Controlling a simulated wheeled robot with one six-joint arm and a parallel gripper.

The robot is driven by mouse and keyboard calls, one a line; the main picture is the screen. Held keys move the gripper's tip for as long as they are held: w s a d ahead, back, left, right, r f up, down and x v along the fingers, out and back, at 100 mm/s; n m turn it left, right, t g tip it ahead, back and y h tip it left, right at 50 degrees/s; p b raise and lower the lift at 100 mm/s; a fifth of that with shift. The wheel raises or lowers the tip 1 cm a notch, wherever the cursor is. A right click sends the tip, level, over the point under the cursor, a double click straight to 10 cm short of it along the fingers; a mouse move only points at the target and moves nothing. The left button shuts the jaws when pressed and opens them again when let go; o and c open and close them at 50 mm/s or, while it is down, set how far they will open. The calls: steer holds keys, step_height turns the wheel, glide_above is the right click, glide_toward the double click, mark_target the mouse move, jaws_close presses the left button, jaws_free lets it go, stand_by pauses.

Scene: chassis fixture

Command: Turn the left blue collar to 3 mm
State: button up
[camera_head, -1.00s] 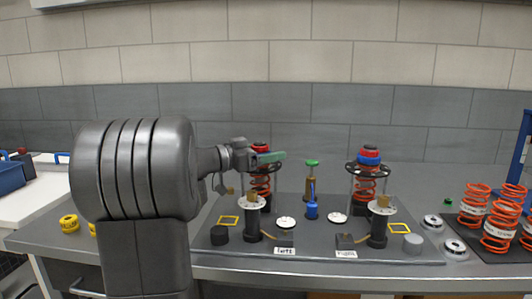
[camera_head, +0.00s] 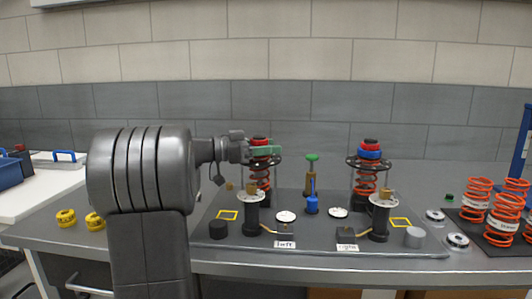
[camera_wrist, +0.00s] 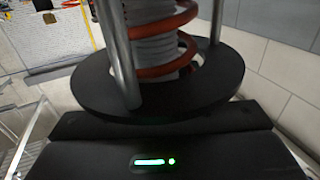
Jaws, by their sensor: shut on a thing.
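The left spring strut (camera_head: 262,176) has an orange coil, a dark round plate and a red top. My gripper (camera_head: 264,151) reaches it from the left, its green fingers level with the strut's upper part, just under the red top. The jaws are shut there on the left blue collar, which the fingers hide. In the wrist view the dark plate (camera_wrist: 103,88), two metal rods and the orange coil (camera_wrist: 160,46) fill the middle, in front of my gripper's dark body; the fingertips are hidden. The left label (camera_head: 285,245) stands in front of the strut.
The right strut (camera_head: 367,181) carries a blue collar (camera_head: 369,154) under a red one. Two black posts with round tops stand in front. Loose orange springs (camera_head: 503,218) are at the right.

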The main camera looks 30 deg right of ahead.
steer(key=m+g+y, duration=0.1)
steer(key=m+g, duration=0.1)
steer(key=g, duration=0.2)
steer(key=shift+s+m, duration=0.15)
steer(key=shift+m, duration=0.15)
steer(key=shift+s+a+m+g+y, duration=0.1)
steer(key=shift+m+g+y, duration=0.5)
steer(key=shift+g, duration=0.25)
steer(key=shift+s+a+m+g+y, duration=0.1)
steer(key=shift+m+g+y, duration=0.4)
steer(key=shift+m+g, duration=0.3)
steer(key=o, duration=1)
steer(key=shift+c, duration=0.2)
